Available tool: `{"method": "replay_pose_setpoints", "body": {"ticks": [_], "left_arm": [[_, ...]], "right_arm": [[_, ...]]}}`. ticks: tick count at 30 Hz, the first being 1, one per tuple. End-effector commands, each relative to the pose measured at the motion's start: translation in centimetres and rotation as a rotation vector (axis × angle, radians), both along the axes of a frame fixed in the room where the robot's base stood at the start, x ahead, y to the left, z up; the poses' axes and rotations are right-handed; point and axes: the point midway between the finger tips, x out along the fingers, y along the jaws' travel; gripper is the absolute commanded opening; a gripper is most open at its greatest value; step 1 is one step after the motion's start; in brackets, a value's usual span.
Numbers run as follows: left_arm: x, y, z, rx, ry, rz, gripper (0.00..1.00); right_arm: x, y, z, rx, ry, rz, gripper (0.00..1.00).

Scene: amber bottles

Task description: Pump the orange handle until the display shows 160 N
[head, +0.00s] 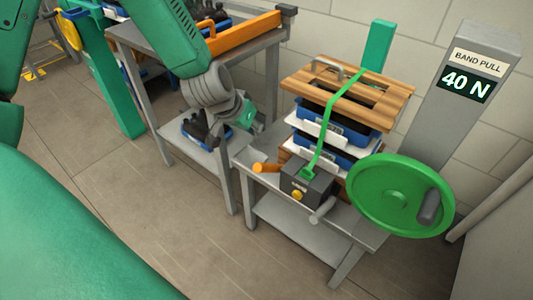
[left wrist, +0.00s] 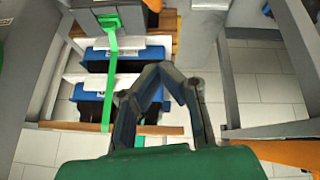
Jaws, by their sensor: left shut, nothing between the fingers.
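The orange handle (head: 266,168) sticks out to the left from the dark tensioner box (head: 308,184) on the low bench. The display (head: 468,83) under the "BAND PULL" sign reads 40 N. A green strap (head: 328,128) runs from the box up over the stack. My left gripper (head: 241,117) is above and left of the handle, apart from it. In the left wrist view my left gripper (left wrist: 165,72) is shut and empty, its fingertips together, with the green strap (left wrist: 110,75) to its left. My right gripper is not in view.
A stack of blue crates under a wooden board (head: 345,95) stands behind the box. A large green wheel (head: 400,195) is at the right. A grey bench with an orange rail (head: 245,32) stands at the back left. Open floor (head: 150,220) lies in front.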

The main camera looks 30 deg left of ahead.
Motion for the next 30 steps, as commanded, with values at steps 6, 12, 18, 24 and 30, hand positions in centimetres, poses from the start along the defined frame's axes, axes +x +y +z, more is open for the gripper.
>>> {"method": "replay_pose_setpoints", "body": {"ticks": [6,12,18,24,30], "left_arm": [[0.3,-0.1,-0.4,0.002,0.0,0.0,0.0],[1.7,-0.3,-3.0,0.002,0.001,0.001,0.0],[3.9,-0.6,-6.9,0.001,0.002,0.002,0.0],[4.2,-1.1,-9.8,-0.002,0.003,0.002,0.0],[2.7,-1.4,-11.1,0.001,0.0,0.0,0.0]], "right_arm": [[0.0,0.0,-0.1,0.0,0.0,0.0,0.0],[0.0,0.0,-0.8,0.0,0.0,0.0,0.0],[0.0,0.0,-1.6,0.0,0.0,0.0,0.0],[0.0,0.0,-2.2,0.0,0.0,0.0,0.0],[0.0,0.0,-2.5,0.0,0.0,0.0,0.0]]}}
